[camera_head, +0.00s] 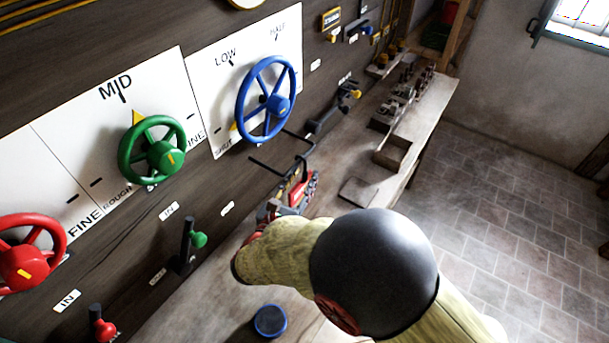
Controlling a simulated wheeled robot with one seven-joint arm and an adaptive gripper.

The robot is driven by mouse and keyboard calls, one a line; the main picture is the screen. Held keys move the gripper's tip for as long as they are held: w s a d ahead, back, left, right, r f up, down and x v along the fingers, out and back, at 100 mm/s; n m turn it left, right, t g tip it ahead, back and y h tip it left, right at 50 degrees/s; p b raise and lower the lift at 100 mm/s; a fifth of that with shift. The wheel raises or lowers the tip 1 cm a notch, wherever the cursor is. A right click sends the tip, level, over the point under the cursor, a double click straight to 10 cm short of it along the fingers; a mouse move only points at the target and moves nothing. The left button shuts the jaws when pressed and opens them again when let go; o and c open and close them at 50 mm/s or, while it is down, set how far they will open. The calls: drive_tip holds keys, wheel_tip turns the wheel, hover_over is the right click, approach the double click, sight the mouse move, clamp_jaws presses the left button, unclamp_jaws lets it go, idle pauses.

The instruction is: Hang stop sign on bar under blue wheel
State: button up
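The blue wheel (266,101) is mounted on the white LOW/HALF panel on the wall. Below it a thin dark bar (272,168) juts out from the wall. My gripper (299,187), with red and grey parts, is at the outer side of this bar, just below it. A small dark piece with yellowish marks shows between the bar and my gripper; it may be the stop sign, but its face cannot be made out. My arm covers part of the gripper, and the fingertips are too small and crowded to read.
A green wheel (152,150) and a red wheel (27,262) are on the wall to the left. A green-knobbed lever (190,243) sticks out below. A wooden bench (428,108) with trays runs along the wall. A blue round cap (270,321) is at the bottom. Tiled floor is clear at right.

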drive_tip(key=v, duration=1)
drive_tip(key=shift+s+a, duration=0.15)
drive_tip(key=shift+s, duration=0.1)
